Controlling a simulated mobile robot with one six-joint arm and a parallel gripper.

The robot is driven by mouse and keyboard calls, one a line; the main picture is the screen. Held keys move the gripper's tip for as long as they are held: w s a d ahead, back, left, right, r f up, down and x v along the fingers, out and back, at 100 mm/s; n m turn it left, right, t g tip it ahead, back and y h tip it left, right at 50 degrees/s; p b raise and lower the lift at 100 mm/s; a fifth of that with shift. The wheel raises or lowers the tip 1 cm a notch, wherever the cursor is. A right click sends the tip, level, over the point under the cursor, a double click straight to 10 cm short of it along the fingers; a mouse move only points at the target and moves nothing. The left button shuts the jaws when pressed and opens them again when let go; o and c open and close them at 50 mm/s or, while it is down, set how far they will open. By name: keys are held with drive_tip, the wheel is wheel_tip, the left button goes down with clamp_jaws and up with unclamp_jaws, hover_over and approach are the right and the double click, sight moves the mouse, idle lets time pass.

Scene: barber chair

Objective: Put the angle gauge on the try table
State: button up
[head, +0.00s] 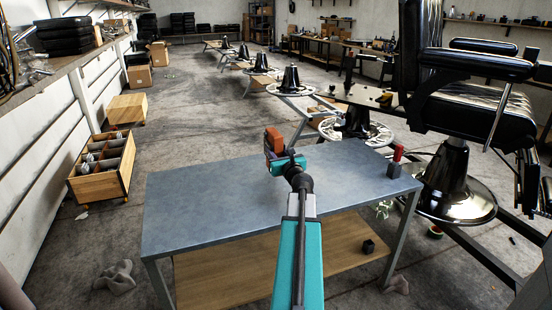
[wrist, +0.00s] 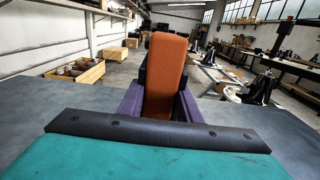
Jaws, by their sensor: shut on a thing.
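My gripper (head: 279,155) is over the grey-topped table (head: 205,195), near its far edge in the head view. It is shut on an orange-brown block, which I take to be the angle gauge (head: 274,139). In the wrist view the angle gauge (wrist: 167,60) stands up between the purple fingers (wrist: 160,103), and its lower end is hidden. It appears held above the tabletop; the gap cannot be judged. No label shows which table is the try table; the grey-topped one is nearest.
A dark block with a red upright part (head: 395,162) stands at the table's right end. A small black cube (head: 368,247) is on the wooden lower shelf (head: 330,265). A black barber chair (head: 470,110) stands right. The middle of the tabletop is clear.

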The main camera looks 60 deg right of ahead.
drive_tip(key=shift+w+d, duration=0.35)
drive_tip(key=shift+d, duration=0.2)
drive_tip(key=shift+w+a+f+b, duration=0.1)
drive_tip(key=shift+w+f+b, duration=0.1)
drive_tip(key=shift+f+b, duration=0.4)
drive_tip(key=shift+s+f+b, duration=0.2)
drive_tip(key=shift+f+b, duration=0.4)
drive_tip(key=shift+f, duration=0.1)
drive_tip(key=shift+w+f+b, duration=0.1)
drive_tip(key=shift+f+b, duration=0.3)
drive_tip(key=shift+f, duration=0.1)
drive_tip(key=shift+f, duration=0.15)
drive_tip(key=o, duration=1.2)
drive_tip(key=shift+r, duration=0.2)
